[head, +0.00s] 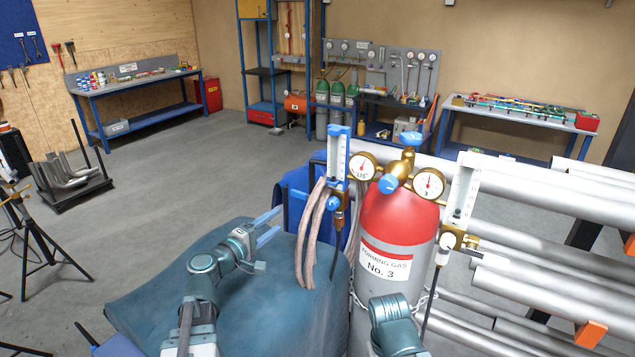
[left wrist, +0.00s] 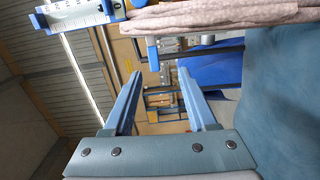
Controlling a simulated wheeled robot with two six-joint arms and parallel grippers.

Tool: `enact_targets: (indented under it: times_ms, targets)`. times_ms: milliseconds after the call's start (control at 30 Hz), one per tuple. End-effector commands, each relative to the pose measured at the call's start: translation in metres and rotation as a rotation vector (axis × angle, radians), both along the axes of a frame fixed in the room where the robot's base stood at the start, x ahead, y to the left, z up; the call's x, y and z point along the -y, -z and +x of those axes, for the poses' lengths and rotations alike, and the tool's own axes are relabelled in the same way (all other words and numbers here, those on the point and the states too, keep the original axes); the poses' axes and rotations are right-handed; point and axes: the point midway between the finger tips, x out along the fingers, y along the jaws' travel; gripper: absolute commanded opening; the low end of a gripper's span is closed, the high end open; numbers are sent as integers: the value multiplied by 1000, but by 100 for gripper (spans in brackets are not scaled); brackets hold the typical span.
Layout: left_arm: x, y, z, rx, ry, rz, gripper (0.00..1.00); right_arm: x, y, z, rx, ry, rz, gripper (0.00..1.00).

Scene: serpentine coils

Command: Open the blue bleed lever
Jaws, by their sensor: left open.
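A red and grey forming gas cylinder (head: 398,230) carries a brass regulator with two round gauges. A left flowmeter (head: 338,158) with a blue top stands beside it; its scale also shows in the left wrist view (left wrist: 75,14). Blue parts are a small piece (head: 334,202) low on this flowmeter, a top knob (head: 411,138) and a front knob (head: 388,184). I cannot tell which is the bleed lever. My left gripper (head: 281,220) is open and empty, left of the hoses and apart from the flowmeter; its fingers show in the left wrist view (left wrist: 161,75). My right gripper is out of view.
Pinkish hoses (head: 307,235) hang between my left gripper and the cylinder. A blue-teal draped cover (head: 150,285) lies below. A right flowmeter (head: 462,195) and grey pipes (head: 545,235) stand to the right. Clear floor (head: 190,165) lies at the back left.

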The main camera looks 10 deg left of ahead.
Motion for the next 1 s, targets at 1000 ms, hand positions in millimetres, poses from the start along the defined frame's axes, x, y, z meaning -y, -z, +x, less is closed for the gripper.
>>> enact_targets:
  times_ms: [1000]
  targets:
    - [25, -10, 118, 20, -40, -42, 57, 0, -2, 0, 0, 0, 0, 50]
